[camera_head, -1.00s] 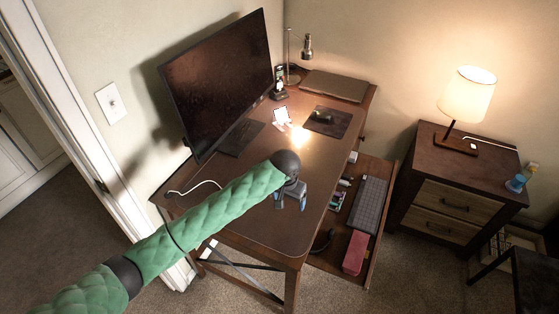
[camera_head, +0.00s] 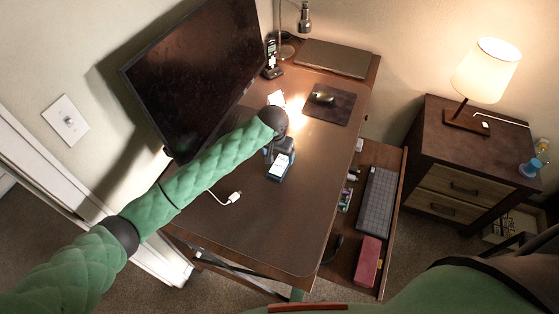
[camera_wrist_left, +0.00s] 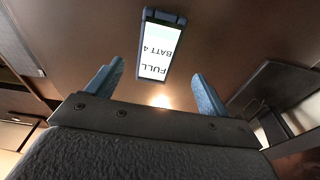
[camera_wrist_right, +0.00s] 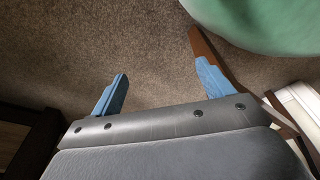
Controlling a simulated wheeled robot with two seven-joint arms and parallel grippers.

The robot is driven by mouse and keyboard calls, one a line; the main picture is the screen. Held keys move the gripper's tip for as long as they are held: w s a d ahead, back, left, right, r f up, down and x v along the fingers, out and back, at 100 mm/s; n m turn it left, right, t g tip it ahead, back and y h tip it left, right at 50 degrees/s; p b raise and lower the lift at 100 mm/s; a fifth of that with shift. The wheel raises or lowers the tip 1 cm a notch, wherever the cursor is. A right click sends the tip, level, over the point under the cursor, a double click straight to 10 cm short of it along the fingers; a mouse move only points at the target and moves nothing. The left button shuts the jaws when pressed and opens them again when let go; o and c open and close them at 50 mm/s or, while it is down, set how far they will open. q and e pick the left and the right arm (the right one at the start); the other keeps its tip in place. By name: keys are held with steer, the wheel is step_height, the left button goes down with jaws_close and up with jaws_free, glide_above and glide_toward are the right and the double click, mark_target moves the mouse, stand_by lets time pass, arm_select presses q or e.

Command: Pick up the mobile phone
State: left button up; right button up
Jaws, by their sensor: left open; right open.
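The mobile phone (camera_head: 281,164) has a lit white screen and a dark case. It shows at my left gripper's fingers over the brown desk (camera_head: 250,232). In the left wrist view the phone (camera_wrist_left: 162,46) lies just beyond and between the fingertips, its screen showing inverted battery text. My left gripper (camera_wrist_left: 158,72) is open with blue fingers, one on each side of the phone's near end. I cannot tell its exact height above the desk. My right gripper (camera_wrist_right: 160,70) is open and empty, above carpet. It does not show in the head view.
A large monitor (camera_head: 190,75) stands behind on the left. A mouse (camera_head: 322,98) is on a dark pad. A white cable (camera_head: 234,197) lies left of the phone. A pulled-out shelf holds a keyboard (camera_head: 376,200) and red box (camera_head: 368,260).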

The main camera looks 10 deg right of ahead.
mark_target(280, 165)
arm_select(q)
steer(key=shift+w+d+f, duration=0.1)
steer(key=shift+w+f, duration=0.05)
steer(key=shift+f, duration=0.4)
steer(key=f+p, duration=0.1)
steer(key=f, duration=0.1)
steer(key=f+p, duration=0.2)
steer(key=shift+d, duration=0.4)
steer(key=shift+w+f, duration=0.15)
steer(key=shift+f, duration=0.35)
steer(key=shift+r, duration=0.1)
steer(key=c, duration=1.2)
arm_select(e)
steer(key=s+d+f, duration=0.1)
steer(key=s, duration=0.7)
steer(key=shift+d+f+g, duration=0.25)
steer(key=shift+d+g, duration=0.05)
steer(key=shift+d, duration=0.05)
arm_select(q)
steer(key=shift+o, duration=0.2)
arm_select(e)
steer(key=shift+r, duration=0.1)
